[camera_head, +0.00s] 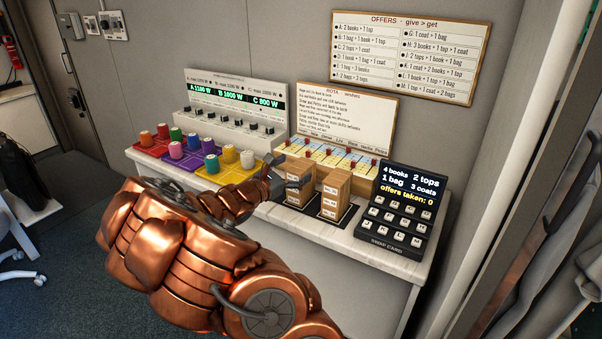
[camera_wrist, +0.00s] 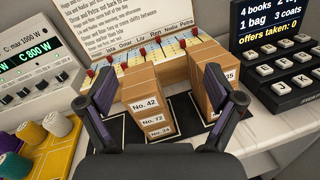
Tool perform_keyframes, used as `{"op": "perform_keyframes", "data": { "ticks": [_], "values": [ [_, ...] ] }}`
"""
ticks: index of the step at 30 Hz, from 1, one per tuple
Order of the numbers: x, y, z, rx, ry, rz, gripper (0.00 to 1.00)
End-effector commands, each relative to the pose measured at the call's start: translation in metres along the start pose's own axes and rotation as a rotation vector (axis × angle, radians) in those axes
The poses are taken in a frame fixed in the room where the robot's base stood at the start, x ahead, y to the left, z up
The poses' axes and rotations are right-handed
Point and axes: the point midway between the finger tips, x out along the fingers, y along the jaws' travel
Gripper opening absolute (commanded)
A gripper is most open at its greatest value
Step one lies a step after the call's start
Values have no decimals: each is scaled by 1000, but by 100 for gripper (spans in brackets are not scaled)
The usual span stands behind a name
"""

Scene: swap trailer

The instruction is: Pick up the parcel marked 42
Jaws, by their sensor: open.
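The parcel marked No. 42 (camera_wrist: 143,88) is a brown box at the top of the left stack in the wrist view. Parcels labelled No. 72 (camera_wrist: 153,120) and what looks like No. 24 (camera_wrist: 158,133) lie under it. My gripper (camera_wrist: 167,95) is open, with one dark finger to the left of this stack and the other in front of the right stack. Nothing is between the fingers in a grip. In the head view my gripper (camera_head: 287,184) is by the left stack and partly covers it.
A second stack of parcels (camera_wrist: 213,83) stands close on the right, its number partly hidden by my right finger. Black mats (camera_head: 327,214) lie under the stacks. A keypad (camera_head: 395,212) stands right, colored spools (camera_head: 195,147) on trays left, and a rota board (camera_head: 345,118) behind.

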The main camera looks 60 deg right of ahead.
Motion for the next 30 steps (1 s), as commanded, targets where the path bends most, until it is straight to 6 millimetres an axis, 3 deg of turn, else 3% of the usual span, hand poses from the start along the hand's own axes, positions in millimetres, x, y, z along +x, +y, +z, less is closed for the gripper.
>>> {"op": "perform_keyframes", "data": {
  "ticks": [1,3,9,26,30],
  "values": [
    [5,7,-18,-60,3,32,92],
    [8,16,-34,-123,7,74,92],
    [12,29,-65,-228,19,140,92],
    [45,35,-67,-238,23,148,92],
    [61,35,-65,-238,26,145,92]
  ]
}}
